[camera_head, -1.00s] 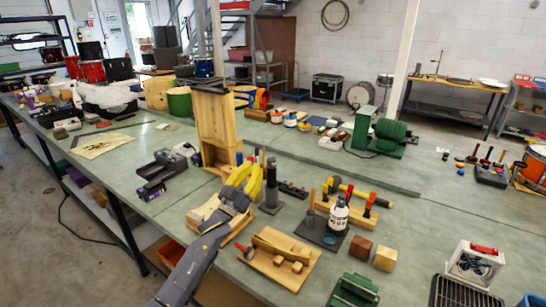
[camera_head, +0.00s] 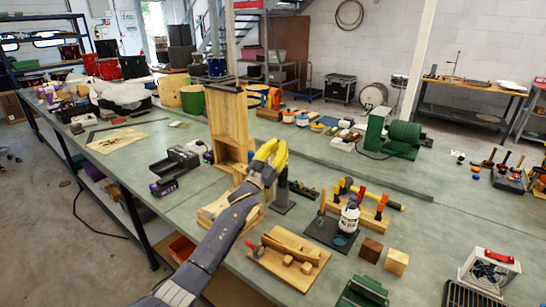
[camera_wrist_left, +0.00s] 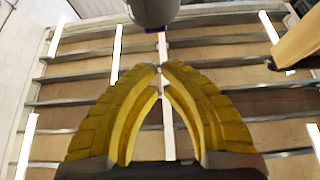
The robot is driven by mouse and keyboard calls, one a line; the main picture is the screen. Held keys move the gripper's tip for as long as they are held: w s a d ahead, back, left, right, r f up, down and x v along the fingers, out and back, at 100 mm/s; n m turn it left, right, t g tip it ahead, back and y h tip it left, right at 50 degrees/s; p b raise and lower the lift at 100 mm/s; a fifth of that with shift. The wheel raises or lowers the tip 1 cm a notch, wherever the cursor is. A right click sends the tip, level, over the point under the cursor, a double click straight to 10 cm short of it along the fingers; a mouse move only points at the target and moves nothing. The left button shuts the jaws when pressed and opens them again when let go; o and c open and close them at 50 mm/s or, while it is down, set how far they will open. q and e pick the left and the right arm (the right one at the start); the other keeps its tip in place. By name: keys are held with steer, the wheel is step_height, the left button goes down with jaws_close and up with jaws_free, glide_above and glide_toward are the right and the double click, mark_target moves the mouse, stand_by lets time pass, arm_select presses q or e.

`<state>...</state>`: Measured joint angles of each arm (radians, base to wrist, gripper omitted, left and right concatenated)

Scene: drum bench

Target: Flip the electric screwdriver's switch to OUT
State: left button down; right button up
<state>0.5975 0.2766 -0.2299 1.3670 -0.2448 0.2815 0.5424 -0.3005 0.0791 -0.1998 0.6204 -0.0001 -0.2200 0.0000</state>
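A dark upright cylinder (camera_head: 283,188) on a dark base, which seems to be the electric screwdriver, stands on the green bench just right of my left gripper. Its switch and any markings are too small to make out. My left gripper (camera_head: 274,152) has yellow fingers raised beside the cylinder's upper end and partly in front of it; I cannot tell if they touch. In the left wrist view its fingertips (camera_wrist_left: 160,68) meet, with nothing seen between them. My right gripper is not in view.
A wooden stand (camera_head: 230,125) rises behind my left gripper. A wooden tray with blocks (camera_head: 288,258), a bottle (camera_head: 349,216) and a rack of handled tools (camera_head: 377,212) are to the right. The wrist view faces the ceiling.

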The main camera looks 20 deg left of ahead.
arm_select(q)
steer(key=shift+s+f, duration=0.15)
steer(key=shift+f, duration=1.75)
steer(key=shift+s+a+f, duration=0.1)
steer(key=shift+s+f, duration=0.05)
steer(key=shift+f, duration=0.4)
steer(key=shift+r, duration=0.1)
steer(key=v, duration=0.8)
steer(key=shift+s+r, duration=0.25)
steer(key=shift+r, duration=0.05)
steer(key=shift+a, duration=0.15)
